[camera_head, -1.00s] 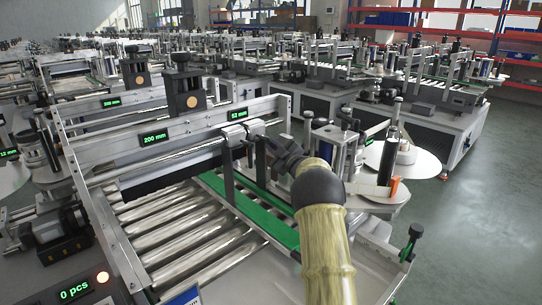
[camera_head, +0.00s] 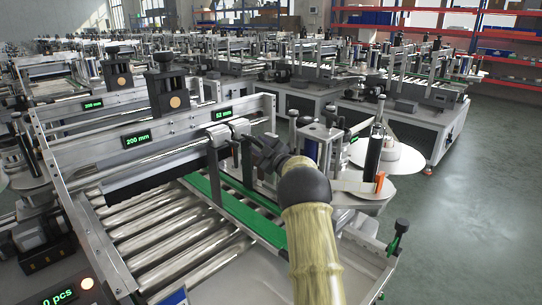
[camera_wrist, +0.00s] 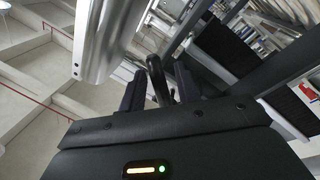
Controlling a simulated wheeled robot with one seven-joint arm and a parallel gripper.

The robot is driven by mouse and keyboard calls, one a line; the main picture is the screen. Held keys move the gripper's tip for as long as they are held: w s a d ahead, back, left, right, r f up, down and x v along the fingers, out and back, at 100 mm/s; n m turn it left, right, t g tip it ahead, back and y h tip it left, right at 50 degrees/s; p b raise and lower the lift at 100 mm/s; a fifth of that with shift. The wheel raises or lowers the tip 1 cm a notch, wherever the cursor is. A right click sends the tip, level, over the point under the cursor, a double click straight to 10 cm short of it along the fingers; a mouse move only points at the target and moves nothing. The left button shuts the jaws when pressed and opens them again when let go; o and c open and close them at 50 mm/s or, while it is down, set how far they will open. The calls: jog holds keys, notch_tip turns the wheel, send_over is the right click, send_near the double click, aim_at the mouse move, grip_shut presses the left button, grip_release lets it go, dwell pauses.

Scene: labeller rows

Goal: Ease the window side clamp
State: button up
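Two silver clamp blocks sit side by side on the round rail of the near labeller, a left one (camera_head: 217,136) and a right one (camera_head: 240,127). I cannot tell from the pictures which is the window side clamp. A silver metal part (camera_wrist: 103,38) lies close on the left there.
A crossbeam with a 200 mm display (camera_head: 137,139) and a 52 mm display (camera_head: 222,113) runs behind the rail. Steel rollers (camera_head: 165,230) and a green belt (camera_head: 248,216) lie below. A label disc (camera_head: 400,158) stands right. Open floor (camera_head: 460,230) is farther right.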

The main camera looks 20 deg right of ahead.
jog(key=b+v, duration=0.3)
jog(key=v, duration=1.4)
jog(key=shift+s, duration=0.1)
